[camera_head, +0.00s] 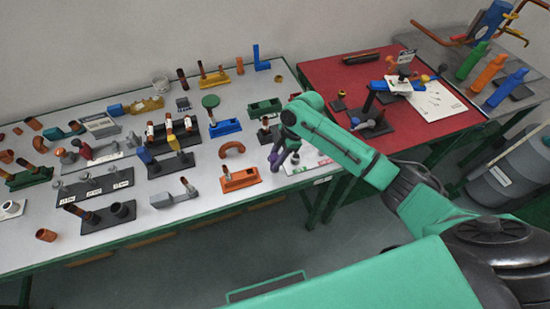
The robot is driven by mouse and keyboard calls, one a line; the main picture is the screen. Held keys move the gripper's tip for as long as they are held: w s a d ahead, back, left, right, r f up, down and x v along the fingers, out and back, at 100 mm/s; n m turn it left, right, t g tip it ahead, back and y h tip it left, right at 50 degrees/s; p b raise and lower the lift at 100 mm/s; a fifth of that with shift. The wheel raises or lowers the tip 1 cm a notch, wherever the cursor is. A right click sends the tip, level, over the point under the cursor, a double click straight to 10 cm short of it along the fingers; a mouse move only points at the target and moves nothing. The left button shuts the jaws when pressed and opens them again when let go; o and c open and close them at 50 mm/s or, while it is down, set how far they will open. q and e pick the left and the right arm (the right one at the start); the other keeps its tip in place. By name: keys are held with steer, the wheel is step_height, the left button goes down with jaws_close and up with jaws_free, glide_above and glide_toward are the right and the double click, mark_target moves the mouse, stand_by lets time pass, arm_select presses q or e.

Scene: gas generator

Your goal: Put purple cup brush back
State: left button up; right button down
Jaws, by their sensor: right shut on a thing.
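My right arm reaches in from the right over the near right corner of the light grey table. Its gripper (276,152) points down there and is small and dark in this view. It is shut on a small purple piece (274,161), which looks like the purple cup brush. The fingers partly hide it, and I cannot tell whether it touches anything below. A white board (310,163) with coloured marks lies just right of the gripper. My left gripper is not in view.
An orange block (240,179) stands just left of the gripper, and a dark-based post (265,133) stands close behind it. Several other parts and holders crowd the grey table (110,254). A red-topped table (315,73) adjoins on the right.

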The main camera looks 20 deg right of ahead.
steer(key=shift+f+b, duration=0.65)
steer(key=shift+f, duration=0.45)
steer(key=shift+f, duration=0.1)
steer(key=c, duration=0.5)
jaws_free()
